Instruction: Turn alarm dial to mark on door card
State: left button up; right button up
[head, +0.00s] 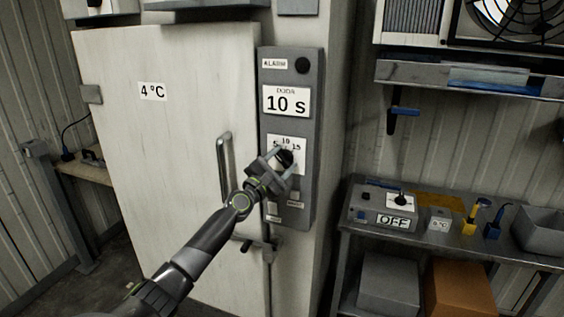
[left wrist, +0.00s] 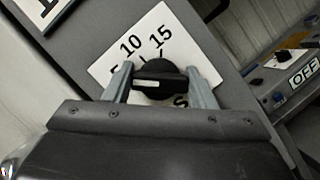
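The alarm dial is a black knob (head: 285,158) on a white scale card on the grey panel right of the door. In the left wrist view the knob (left wrist: 160,74) has a bar-shaped grip with a pale line on its left part; marks 10 and 15 show above it. My left gripper (head: 281,168) is at the dial, one finger on each side; whether both fingers press on it I cannot tell. It also shows in the left wrist view (left wrist: 160,78). The door card (head: 286,102) above reads "DOOR 10 s". My right gripper is not in view.
The panel (head: 308,190) has an ALARM label and black round part on top and small labels below. The pale door (head: 180,110) has a vertical handle (head: 225,165) beside my arm. A bench (head: 345,225) at right holds an OFF box (head: 368,212).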

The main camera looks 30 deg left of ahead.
pick_arm(q)
jog(key=shift+c, duration=0.5)
jog(key=shift+m, duration=0.5)
jog(key=m+g+h+p, duration=0.1)
jog(key=m, duration=0.2)
jog(key=shift+r+p, duration=0.1)
jog(key=shift+p, duration=0.2)
jog(key=m+g+p, duration=0.1)
jog(key=m, duration=0.2)
jog(key=shift+m+g+h, duration=0.3)
jog(key=shift+h, duration=0.1)
jog(key=shift+m+g+p, duration=0.3)
jog(key=shift+m+p, duration=0.35)
jog(key=shift+m, duration=0.25)
jog(key=shift+f, duration=0.2)
jog(key=o, duration=1)
